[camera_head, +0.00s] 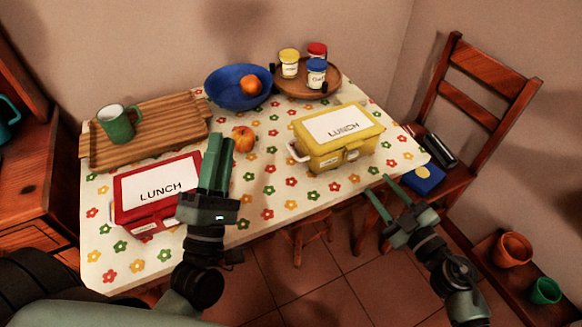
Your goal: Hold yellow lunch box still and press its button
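The yellow lunch box (322,153) sits closed on the right part of the table, with a white "LUNCH" label on its lid. A white handle shows at its left end and a latch or button area (352,153) on its front side; the detail is too small to tell. My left gripper (217,150) is over the front of the table, left of the yellow box and just right of the red lunch box (128,203). Its fingers lie close together; any gap is unclear. My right gripper (378,191) is open and empty, in front of the yellow box and apart from it.
The flowered table (285,198) also bears a wooden tray (165,135) with a green mug (117,126), a blue bowl (228,92) with fruit, a loose fruit (243,138) and a round tray (321,88) with jars. A chair (490,62) stands right.

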